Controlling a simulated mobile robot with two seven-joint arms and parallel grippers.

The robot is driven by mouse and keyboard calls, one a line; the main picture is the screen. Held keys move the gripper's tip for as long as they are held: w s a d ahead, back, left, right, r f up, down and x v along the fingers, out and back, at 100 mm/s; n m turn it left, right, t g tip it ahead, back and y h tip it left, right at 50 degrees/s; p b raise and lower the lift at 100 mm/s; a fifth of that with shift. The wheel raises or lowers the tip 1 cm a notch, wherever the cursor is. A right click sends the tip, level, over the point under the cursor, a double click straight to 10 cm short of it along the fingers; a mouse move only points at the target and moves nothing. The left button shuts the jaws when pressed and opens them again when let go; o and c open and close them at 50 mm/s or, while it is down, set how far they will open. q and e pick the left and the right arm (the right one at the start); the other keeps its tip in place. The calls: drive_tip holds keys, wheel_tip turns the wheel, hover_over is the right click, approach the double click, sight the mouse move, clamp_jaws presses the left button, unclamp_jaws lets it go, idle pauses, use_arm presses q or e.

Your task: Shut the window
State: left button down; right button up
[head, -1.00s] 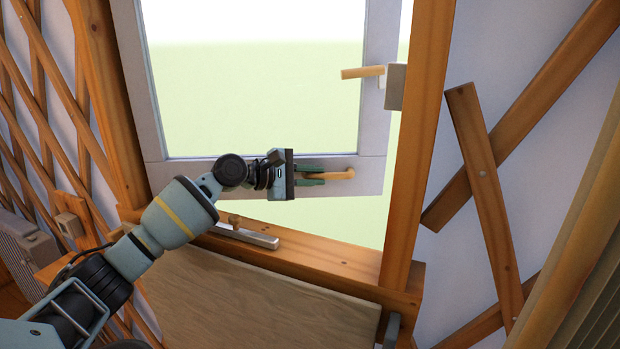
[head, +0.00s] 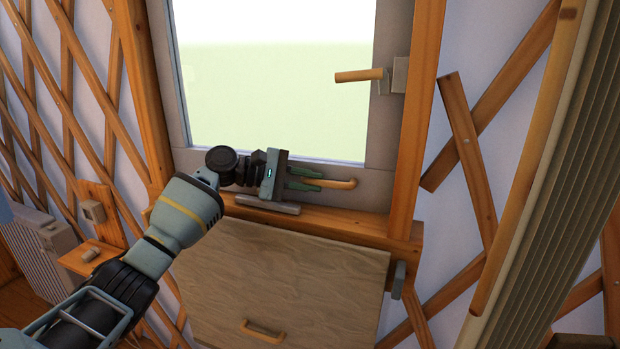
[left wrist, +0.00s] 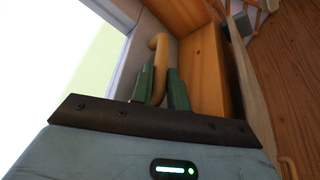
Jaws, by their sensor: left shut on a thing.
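The window sash (head: 376,170) has a grey frame around bright glass. In the head view it sits against the wooden window frame (head: 409,180), with no open gap visible at its right or bottom edge. Whether it is fully flush I cannot tell. My left gripper (head: 305,180) is shut on the orange lower handle (head: 343,183) at the bottom rail. In the left wrist view its green fingers flank the handle (left wrist: 159,65). A second orange lever (head: 357,76) points left, beside a grey catch (head: 399,75) at the right side. My right gripper is not in view.
Below the sill is a pale wooden panel (head: 280,270) with an orange handle (head: 263,331). A grey bar (head: 267,204) lies on the sill under my gripper. Lattice walls stand on both sides, and a ribbed hanging (head: 545,190) is at the right.

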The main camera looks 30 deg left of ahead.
use_arm(q)
drive_tip(key=shift+s+d+r+m+g+h+p, duration=0.1)
drive_tip(key=shift+s+m+g+h+p, duration=0.15)
drive_tip(key=shift+s, duration=0.5)
drive_tip(key=shift+s+d+m+g+h+p, duration=0.15)
drive_tip(key=shift+s+g, duration=0.2)
drive_tip(key=shift+s, duration=0.4)
drive_tip(key=shift+s+f, duration=0.1)
drive_tip(key=shift+f, duration=0.2)
drive_tip(key=c, duration=1.8)
unclamp_jaws()
drive_tip(key=o, duration=0.4)
drive_tip(key=shift+s+r, duration=0.2)
drive_tip(key=shift+s, duration=0.1)
drive_tip(key=shift+o, duration=0.2)
drive_tip(key=shift+a, duration=0.1)
drive_tip(key=shift+w, duration=0.15)
